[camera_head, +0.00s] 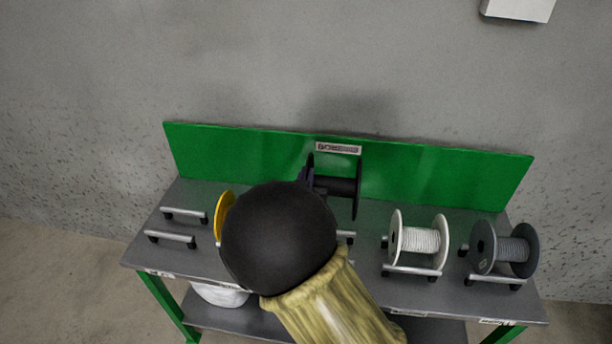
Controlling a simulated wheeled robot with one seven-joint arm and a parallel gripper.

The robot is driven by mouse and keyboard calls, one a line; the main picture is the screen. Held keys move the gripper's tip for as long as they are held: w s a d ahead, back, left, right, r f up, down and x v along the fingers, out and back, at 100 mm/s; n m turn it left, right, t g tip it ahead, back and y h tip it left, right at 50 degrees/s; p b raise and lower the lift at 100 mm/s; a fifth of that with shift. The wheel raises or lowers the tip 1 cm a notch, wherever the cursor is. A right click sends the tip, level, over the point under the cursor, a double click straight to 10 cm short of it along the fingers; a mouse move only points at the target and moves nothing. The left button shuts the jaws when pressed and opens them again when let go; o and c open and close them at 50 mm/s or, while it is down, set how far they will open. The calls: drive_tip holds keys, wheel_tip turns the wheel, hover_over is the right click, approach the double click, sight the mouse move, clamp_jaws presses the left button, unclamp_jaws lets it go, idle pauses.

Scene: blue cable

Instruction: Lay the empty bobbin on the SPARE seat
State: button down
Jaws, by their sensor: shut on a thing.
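A black empty bobbin (338,186) with two round flanges is in front of the green back panel, right of my arm's dark round joint. My gripper (309,180) is at its left flange, shut on it and mostly hidden behind my arm. The bobbin appears raised above the bench, with its axle roughly level. An empty seat of two short metal rails (172,239) is at the far left of the bench. The label below it (158,273) is too small to read. Another rail (345,237) shows below the bobbin, partly hidden by my arm.
The grey bench top (205,260) carries a yellow-flanged spool (225,208), mostly hidden by my arm, a white spool (419,240) and a grey spool (503,248) on rails. A green panel (440,180) closes the back. A white thing (220,294) is on the lower shelf.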

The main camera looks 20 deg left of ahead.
drive_tip(key=shift+w+f+b, duration=0.15)
drive_tip(key=shift+f+b, duration=1.15)
drive_tip(key=shift+f, duration=0.7)
drive_tip(key=shift+f+b, duration=0.45)
drive_tip(key=shift+f, duration=0.2)
drive_tip(key=shift+f+b, duration=0.4)
drive_tip(key=shift+f, duration=0.3)
drive_tip(key=shift+s+a, duration=0.1)
drive_tip(key=shift+s, duration=0.2)
drive_tip(key=shift+w, duration=0.1)
drive_tip(key=shift+f+b, duration=0.15)
drive_tip(key=shift+b, duration=0.2)
wheel_tip(320, 180, down, 8)
drive_tip(key=b, duration=0.6)
drive_tip(key=shift+f+b, duration=0.25)
drive_tip(key=shift+b, duration=0.15)
drive_tip(key=shift+f+b, duration=0.65)
idle(0.6)
